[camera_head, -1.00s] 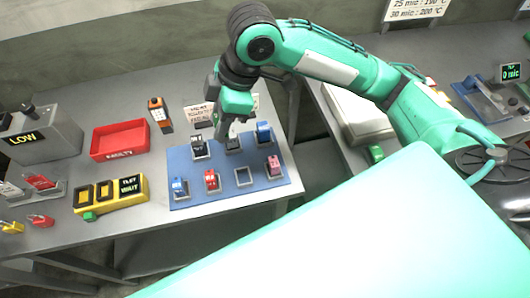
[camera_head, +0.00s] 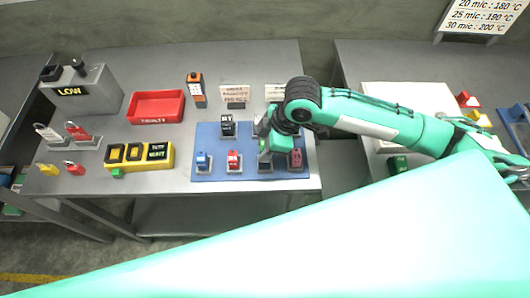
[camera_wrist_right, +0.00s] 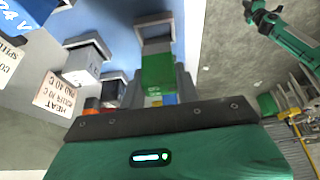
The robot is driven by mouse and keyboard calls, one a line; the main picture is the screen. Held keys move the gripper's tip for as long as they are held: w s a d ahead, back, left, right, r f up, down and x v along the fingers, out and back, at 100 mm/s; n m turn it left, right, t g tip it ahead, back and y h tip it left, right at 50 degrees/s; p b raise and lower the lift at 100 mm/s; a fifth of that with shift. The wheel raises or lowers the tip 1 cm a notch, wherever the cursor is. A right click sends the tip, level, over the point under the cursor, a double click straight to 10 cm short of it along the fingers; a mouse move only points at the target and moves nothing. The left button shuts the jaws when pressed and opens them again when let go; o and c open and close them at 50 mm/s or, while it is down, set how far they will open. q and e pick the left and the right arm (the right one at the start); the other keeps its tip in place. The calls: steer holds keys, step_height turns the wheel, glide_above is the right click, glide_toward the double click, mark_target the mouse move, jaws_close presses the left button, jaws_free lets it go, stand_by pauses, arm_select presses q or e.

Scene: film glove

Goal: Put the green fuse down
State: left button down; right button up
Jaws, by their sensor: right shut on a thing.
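A grey holder (camera_wrist_right: 155,30) shows right by the far end of the green fuse. I cannot tell whether the fuse is seated in it. In the head view the gripper mostly hides the fuse and that spot.
A blue fuse (camera_head: 203,161) and a black fuse (camera_head: 227,126) stand in holders on the mat. To the left are a yellow tester (camera_head: 140,156), a red tray (camera_head: 157,107) and a grey LOW box (camera_head: 85,95). Small signs (camera_head: 235,93) stand behind the mat.

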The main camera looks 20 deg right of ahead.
steer(key=shift+f+p, duration=0.3)
steer(key=shift+f, duration=2.05)
steer(key=shift+f, duration=0.1)
steer(key=o, duration=1)
steer(key=b+v, duration=0.1)
steer(key=v, duration=1.1)
steer(key=shift+b, duration=0.3)
steer(key=shift+s, duration=0.15)
